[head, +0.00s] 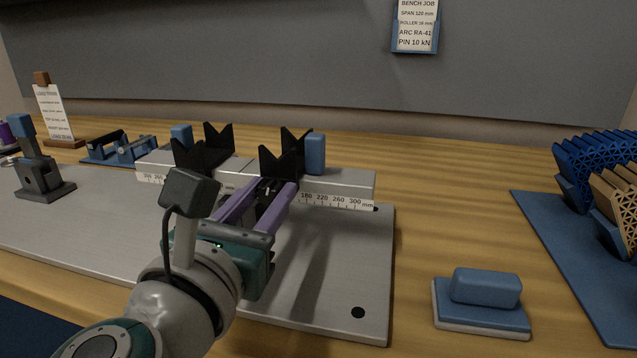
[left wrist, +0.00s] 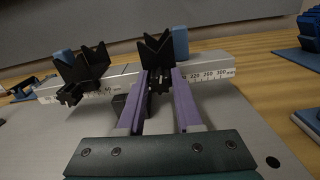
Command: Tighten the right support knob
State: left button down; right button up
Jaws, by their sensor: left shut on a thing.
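The right support (head: 284,158) is a black V-block on the silver rail with the mm scale (head: 340,202); it also shows in the left wrist view (left wrist: 155,52). Its black right support knob (left wrist: 159,80) faces me between the purple fingertips. My left gripper (head: 266,188) reaches in from the front and is shut on this knob; in the head view the fingers mostly hide it. The left support (head: 203,152) stands further left on the rail, with its own dark knob (left wrist: 69,96) free in the left wrist view. My right gripper is not in view.
The rail stands on a grey base plate (head: 345,290). A blue-topped block (head: 482,300) lies right of the plate. A blue mat (head: 570,260) with lattice pieces (head: 600,170) is at far right. A dark clamp-like fixture (head: 42,178) stands at left. Bare wood lies behind the block.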

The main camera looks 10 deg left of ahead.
pick_arm(q)
jog(key=m+p, duration=0.1)
jog(key=m, duration=0.4)
jog(key=shift+m, duration=0.4)
jog(key=m+p, duration=0.1)
jog(key=m, duration=0.3)
jog(key=m+p, duration=0.1)
jog(key=m, duration=0.4)
jog(key=shift+r, duration=0.1)
jog(key=m+p, duration=0.2)
jog(key=m, duration=0.2)
jog(key=shift+m, duration=0.3)
jog(key=m+p, duration=0.1)
jog(key=m, duration=0.3)
jog(key=m+p, duration=0.1)
jog(key=m, duration=0.8)
jog(key=shift+p, duration=0.35)
jog(key=shift+m, duration=2.3)
